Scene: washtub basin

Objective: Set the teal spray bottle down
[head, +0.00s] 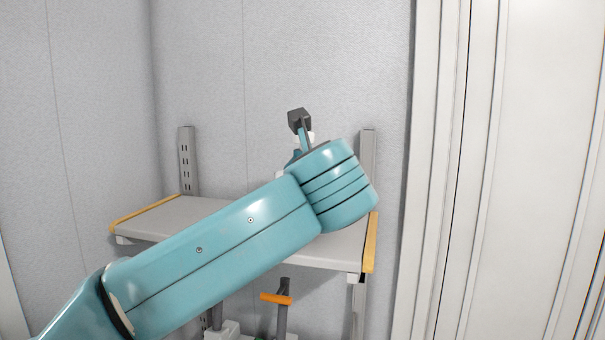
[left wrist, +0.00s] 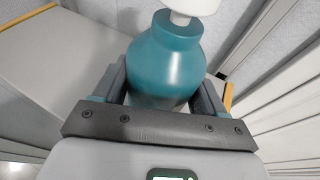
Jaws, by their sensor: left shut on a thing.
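The teal spray bottle (left wrist: 166,62) fills the middle of the left wrist view, with its white top (left wrist: 190,8) cut off by the upper edge. My left gripper (left wrist: 160,88) is shut on the bottle's body, with one finger on each side. In the head view my left arm hides most of the gripper and bottle. The grey shelf board (head: 180,213) lies behind and below the wrist; it also shows in the left wrist view (left wrist: 75,60). The bottle's base is hidden, so I cannot tell whether it touches the board. My right gripper is not in view.
The visible left part of the board is bare. Yellow strips edge it at left (head: 146,213) and right (head: 371,243), with grey uprights (head: 187,160) behind. Below is an orange-handled thing (head: 276,298). A white panelled surface (head: 500,170) stands to the right.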

